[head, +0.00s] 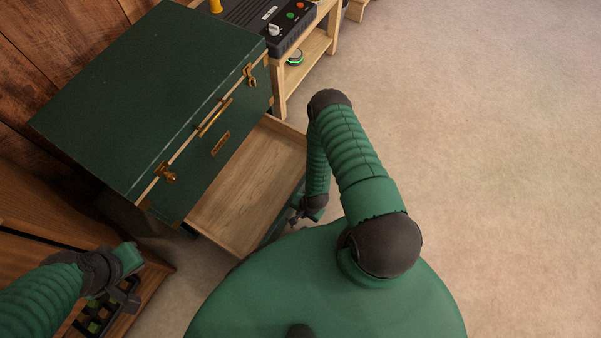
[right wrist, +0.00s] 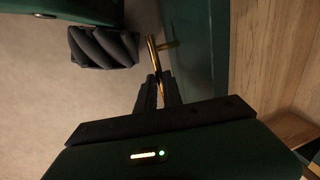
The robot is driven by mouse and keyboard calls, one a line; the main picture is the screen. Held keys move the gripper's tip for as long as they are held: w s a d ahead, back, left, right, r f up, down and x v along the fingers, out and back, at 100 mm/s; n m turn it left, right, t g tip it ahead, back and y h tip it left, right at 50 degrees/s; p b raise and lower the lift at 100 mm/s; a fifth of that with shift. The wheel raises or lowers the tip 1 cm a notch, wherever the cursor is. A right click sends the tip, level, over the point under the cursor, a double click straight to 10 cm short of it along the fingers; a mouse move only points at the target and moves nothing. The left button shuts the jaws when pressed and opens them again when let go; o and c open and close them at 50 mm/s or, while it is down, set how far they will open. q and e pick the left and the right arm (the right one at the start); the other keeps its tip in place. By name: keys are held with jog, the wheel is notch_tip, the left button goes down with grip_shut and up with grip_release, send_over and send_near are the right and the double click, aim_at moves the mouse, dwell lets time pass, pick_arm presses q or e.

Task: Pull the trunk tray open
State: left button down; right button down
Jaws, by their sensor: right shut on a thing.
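The green trunk (head: 150,95) stands at the upper left with its lid down. Its wooden tray (head: 250,185) sticks well out from the lower front, and the part I see inside is bare. In the right wrist view, the tray's green front (right wrist: 205,60) runs beside its wooden inside (right wrist: 262,60). My right gripper (right wrist: 158,88) is shut on the brass tray handle (right wrist: 152,48). In the head view, my right gripper (head: 298,216) is at the tray's front, partly hidden by my body. My left gripper (head: 125,297) is at the lower left, apart from the trunk; its jaw gap is unclear.
A wooden bench (head: 318,45) with a dark control box (head: 262,18) stands beside the trunk at the top. A wooden cabinet (head: 40,225) with a compartment of dark and green items lies under my left arm. The floor (head: 490,150) on the right is clear.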

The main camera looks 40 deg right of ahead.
jog(key=c, duration=1.5)
grip_release()
jog(key=s+r+p, duration=0.1)
jog(key=r+p, duration=0.1)
jog(key=r, duration=0.3)
jog(key=s+r+p, duration=0.1)
jog(key=r+p, duration=0.2)
jog(key=r, duration=0.3)
jog(key=s+d+r+p, duration=0.1)
jog(key=r+p, duration=0.2)
jog(key=r, duration=0.2)
jog(key=shift+d+r, duration=0.1)
jog(key=shift+r, duration=0.05)
